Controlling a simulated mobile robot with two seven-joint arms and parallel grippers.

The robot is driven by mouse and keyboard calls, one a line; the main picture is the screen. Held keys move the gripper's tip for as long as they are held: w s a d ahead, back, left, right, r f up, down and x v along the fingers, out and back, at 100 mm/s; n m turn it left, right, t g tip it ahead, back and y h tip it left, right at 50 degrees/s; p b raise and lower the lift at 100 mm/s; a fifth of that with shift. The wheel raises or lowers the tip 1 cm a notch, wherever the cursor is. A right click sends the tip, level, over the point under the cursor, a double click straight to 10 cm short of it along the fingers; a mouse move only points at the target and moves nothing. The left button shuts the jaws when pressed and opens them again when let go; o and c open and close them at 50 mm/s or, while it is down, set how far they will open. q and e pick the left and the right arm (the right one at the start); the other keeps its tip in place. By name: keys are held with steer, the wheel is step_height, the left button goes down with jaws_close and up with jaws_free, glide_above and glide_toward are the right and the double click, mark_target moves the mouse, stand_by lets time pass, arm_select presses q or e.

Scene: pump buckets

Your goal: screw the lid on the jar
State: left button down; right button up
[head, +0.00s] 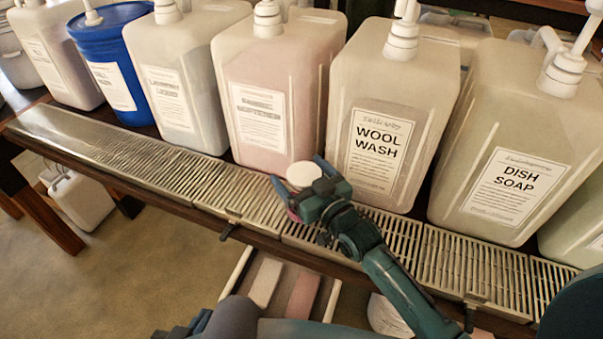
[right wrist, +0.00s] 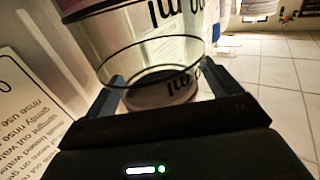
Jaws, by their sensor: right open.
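A round white lid (head: 303,174) shows in the head view beside the far side of my right gripper, in front of the pink container. My right gripper (head: 318,190) is open above the slatted drip tray. In the right wrist view a clear glass jar (right wrist: 150,62) with dark "ml" print stands between the open fingers (right wrist: 160,95). Whether the fingers touch the glass cannot be told. The jar's body is mostly hidden by the gripper in the head view, so how the lid sits on it is unclear. My left gripper (head: 182,332) is cut off at the bottom edge; its fingertips are hidden.
Large pump containers stand in a row behind the drip tray (head: 130,160), including wool wash (head: 405,90), dish soap (head: 520,130) and a blue bucket (head: 112,50). The tray's left half is clear. Bars or boxes lie below the shelf. Tiled floor (right wrist: 275,80) shows in the right wrist view.

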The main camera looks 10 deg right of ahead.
steer(key=v, duration=1.3)
steer(key=shift+b, duration=0.3)
steer(key=shift+s, duration=0.25)
